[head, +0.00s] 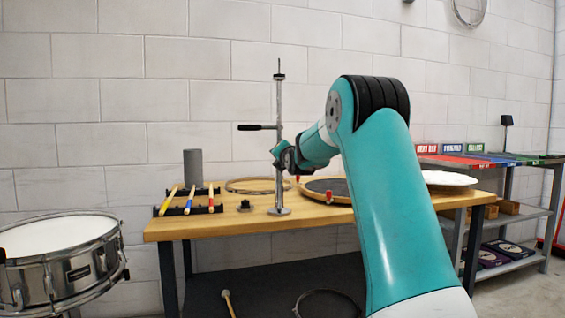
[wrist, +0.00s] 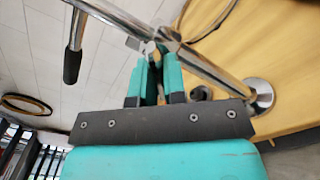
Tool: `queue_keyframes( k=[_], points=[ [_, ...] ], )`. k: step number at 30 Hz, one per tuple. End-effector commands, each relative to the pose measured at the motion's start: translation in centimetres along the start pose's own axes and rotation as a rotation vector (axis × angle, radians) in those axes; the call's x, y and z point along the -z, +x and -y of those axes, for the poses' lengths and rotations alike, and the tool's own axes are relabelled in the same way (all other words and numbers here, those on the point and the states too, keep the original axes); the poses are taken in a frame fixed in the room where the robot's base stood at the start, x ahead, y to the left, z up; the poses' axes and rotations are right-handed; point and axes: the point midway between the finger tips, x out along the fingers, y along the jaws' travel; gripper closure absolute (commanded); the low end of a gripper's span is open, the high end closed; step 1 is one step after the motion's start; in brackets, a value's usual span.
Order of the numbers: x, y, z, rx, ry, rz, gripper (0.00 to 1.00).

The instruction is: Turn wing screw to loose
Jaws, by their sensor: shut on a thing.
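The metal stand (head: 279,185) rises upright from a round base on the wooden bench. A side rod with a black grip (head: 250,127) sticks out to the left from its upper part. In the wrist view the stand's pole (wrist: 215,72) runs diagonally, with its round base (wrist: 260,96) at the right and the black grip (wrist: 72,66) at upper left. My gripper (head: 281,153) is at the pole, below the side rod. In the wrist view its teal fingers (wrist: 157,75) are shut on the wing screw (wrist: 149,48) at the pole's clamp; the fingers hide much of the screw.
On the wooden bench (head: 235,229) a rack (head: 188,210) of coloured sticks and a grey cylinder (head: 193,166) stand left of the stand. A small black part (head: 245,205) lies close to its base. A dark round drum piece (head: 318,188) lies right. A snare drum (head: 50,270) stands at front left.

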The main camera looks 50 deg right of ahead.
Motion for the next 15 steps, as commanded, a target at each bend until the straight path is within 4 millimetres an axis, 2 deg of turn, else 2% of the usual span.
queue_keyframes(
  k=[6, 15],
  points=[
    [0.16, -0.01, 0.42, 0.003, -0.155, -0.001, 1.00],
    [0.04, 0.00, 0.40, 0.004, -0.281, -0.001, 1.00]
  ],
)
